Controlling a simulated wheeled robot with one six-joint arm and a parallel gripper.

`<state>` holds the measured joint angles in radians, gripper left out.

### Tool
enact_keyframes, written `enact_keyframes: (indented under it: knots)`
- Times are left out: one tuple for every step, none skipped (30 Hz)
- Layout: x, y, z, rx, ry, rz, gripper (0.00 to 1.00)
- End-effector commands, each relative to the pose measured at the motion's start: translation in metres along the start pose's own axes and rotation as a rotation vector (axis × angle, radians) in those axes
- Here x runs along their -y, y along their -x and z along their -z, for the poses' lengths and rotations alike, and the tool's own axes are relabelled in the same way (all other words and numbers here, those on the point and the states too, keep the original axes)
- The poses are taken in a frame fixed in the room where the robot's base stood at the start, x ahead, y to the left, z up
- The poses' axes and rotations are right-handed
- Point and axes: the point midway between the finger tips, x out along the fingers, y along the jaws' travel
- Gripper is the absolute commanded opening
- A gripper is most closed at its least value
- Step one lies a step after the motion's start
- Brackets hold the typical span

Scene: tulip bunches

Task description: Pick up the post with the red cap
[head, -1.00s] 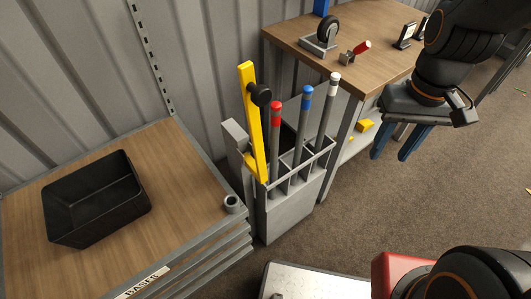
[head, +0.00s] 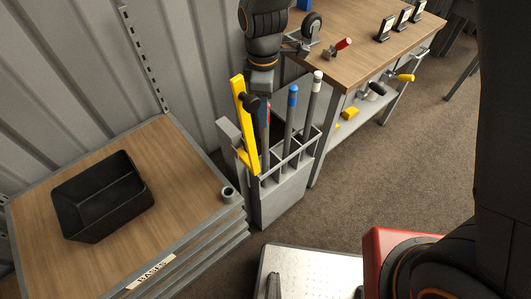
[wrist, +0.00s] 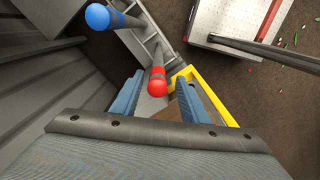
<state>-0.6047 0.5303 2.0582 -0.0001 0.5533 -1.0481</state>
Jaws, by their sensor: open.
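The post with the red cap (head: 268,114) stands in a grey slotted rack (head: 285,205). In the head view it is mostly hidden by my gripper and a yellow tool. In the wrist view its red cap (wrist: 157,78) shows between the tips of my blue fingers. My gripper (wrist: 160,77) is open around or just above the cap and holds nothing. I cannot tell how far down the fingers reach. In the head view my gripper body (head: 262,80) is over the rack.
A yellow tool with a black knob (head: 246,130) stands close left of the red-capped post. A blue-capped post (head: 292,97) and a white-capped post (head: 317,78) stand to the right. A black bin (head: 100,195) sits on the left bench; a wooden workbench (head: 365,50) is behind.

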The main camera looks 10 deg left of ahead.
Motion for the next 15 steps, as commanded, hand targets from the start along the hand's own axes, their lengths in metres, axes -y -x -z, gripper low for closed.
enact_keyframes:
  knots:
    - [0.000, -0.003, -0.001, 0.001, -0.001, 0.002, 0.41]
    - [0.000, -0.005, -0.001, 0.001, -0.001, 0.002, 0.41]
    - [-0.001, -0.009, -0.001, 0.001, -0.002, 0.002, 0.41]
    - [-0.001, -0.013, -0.002, 0.002, -0.003, 0.003, 0.41]
    - [-0.002, -0.017, -0.002, 0.002, -0.003, 0.003, 0.41]
    - [-0.002, -0.022, -0.003, 0.002, -0.003, 0.003, 0.41]
    - [-0.003, -0.025, -0.003, 0.001, -0.004, 0.003, 0.41]
    - [-0.003, -0.028, -0.003, 0.001, -0.004, 0.003, 0.41]
    - [-0.003, -0.034, -0.003, 0.002, -0.003, 0.003, 0.41]
    - [-0.003, -0.037, -0.003, 0.001, -0.003, 0.002, 0.41]
    - [-0.003, -0.040, -0.003, 0.001, -0.003, 0.002, 0.41]
    - [-0.003, -0.044, -0.003, 0.001, -0.003, 0.002, 0.41]
    - [-0.003, -0.046, -0.003, 0.001, -0.003, 0.002, 0.41]
    - [-0.003, -0.048, -0.003, 0.001, -0.003, 0.001, 0.41]
    - [-0.004, -0.049, -0.003, 0.000, -0.003, 0.000, 0.41]
